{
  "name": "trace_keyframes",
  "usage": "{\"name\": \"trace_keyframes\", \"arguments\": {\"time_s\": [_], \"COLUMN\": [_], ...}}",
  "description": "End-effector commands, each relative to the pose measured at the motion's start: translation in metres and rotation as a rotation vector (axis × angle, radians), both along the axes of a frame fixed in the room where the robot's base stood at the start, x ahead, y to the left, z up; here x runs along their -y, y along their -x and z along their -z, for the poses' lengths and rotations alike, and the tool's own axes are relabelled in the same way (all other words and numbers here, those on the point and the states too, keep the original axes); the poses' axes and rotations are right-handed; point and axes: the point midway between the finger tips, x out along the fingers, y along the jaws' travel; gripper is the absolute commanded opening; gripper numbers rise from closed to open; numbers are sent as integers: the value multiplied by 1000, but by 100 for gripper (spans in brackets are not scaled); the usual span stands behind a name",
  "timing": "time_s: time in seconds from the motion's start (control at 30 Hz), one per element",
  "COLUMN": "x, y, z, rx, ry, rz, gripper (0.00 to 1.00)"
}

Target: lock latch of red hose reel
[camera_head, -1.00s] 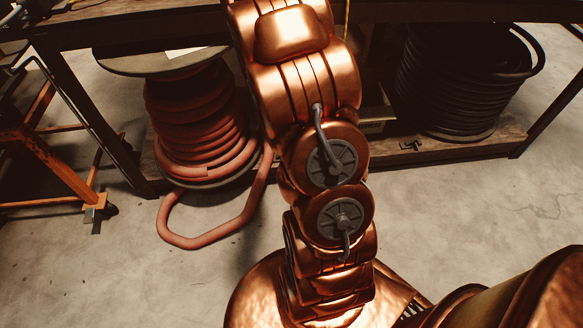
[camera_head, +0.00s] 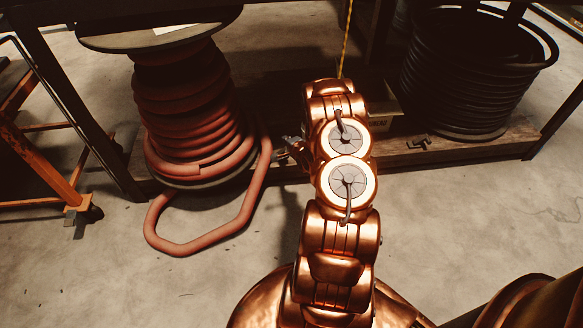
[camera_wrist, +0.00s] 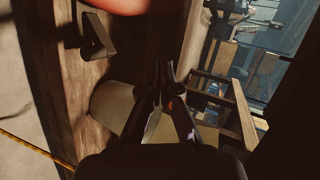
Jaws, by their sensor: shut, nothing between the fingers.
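The red hose reel (camera_head: 190,100) stands at the left under the bench, with a loop of red hose hanging out over the floor. Part of the red hose (camera_wrist: 115,4) crosses the top edge of the wrist view. A dark angled latch piece (camera_wrist: 97,37) sits on the wooden board, close to that hose. Whether it is locked, I cannot tell. My gripper (camera_wrist: 166,82) is shut and empty, to the right of and below the latch piece in the wrist view, apart from it. In the head view my gripper (camera_head: 285,150) shows small and dark, just right of the hose loop.
A black hose reel (camera_head: 465,85) stands at the right, with a similar latch (camera_head: 418,143) on the wooden beam (camera_head: 465,150). A cardboard box (camera_head: 381,108) lies behind my arm. An orange cart (camera_head: 45,165) is at the left. The floor in front is clear.

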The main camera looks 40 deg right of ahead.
Motion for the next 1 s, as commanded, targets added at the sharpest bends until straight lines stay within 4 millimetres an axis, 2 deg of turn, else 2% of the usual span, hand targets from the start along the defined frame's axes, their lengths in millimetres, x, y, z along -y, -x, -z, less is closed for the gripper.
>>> {"name": "trace_keyframes", "arguments": {"time_s": [0.03, 0.1, 0.3, 0.53, 0.73, 1.0], "x": [1, 1, -2, -11, -17, -21], "y": [6, 10, 26, 53, 76, 90], "z": [27, 46, 93, 138, 157, 163], "rx": [39, 110, 327, 590, 795, 910], "ry": [-40, -93, -251, -440, -563, -628], "rz": [20, 44, 111, 187, 235, 258], "gripper": [0, 0, 0, 0, 0, 0]}}
